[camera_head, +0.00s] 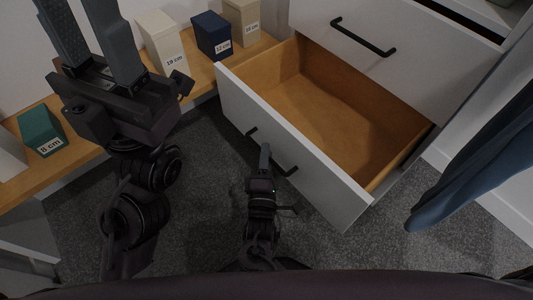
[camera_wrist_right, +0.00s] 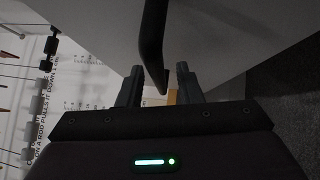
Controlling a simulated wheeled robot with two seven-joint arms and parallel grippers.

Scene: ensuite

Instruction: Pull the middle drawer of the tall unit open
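A white-fronted drawer (camera_head: 290,150) of the tall unit stands pulled well out in the head view. Its wooden inside is empty. Its dark bar handle (camera_head: 287,170) is partly hidden by my right gripper (camera_head: 264,160). In the right wrist view the handle bar (camera_wrist_right: 153,45) runs between the two fingers of the right gripper (camera_wrist_right: 158,88). The fingers stand apart with gaps beside the bar. My left gripper (camera_head: 88,25) is at the upper left, fingers apart and empty, away from the unit.
A closed drawer front (camera_head: 420,50) with a black handle (camera_head: 363,37) is above the open drawer. A wooden shelf (camera_head: 85,150) at left bears several labelled boxes, including a green one (camera_head: 41,130) and a blue one (camera_head: 212,35). Blue cloth (camera_head: 480,160) hangs at right. Carpet lies below.

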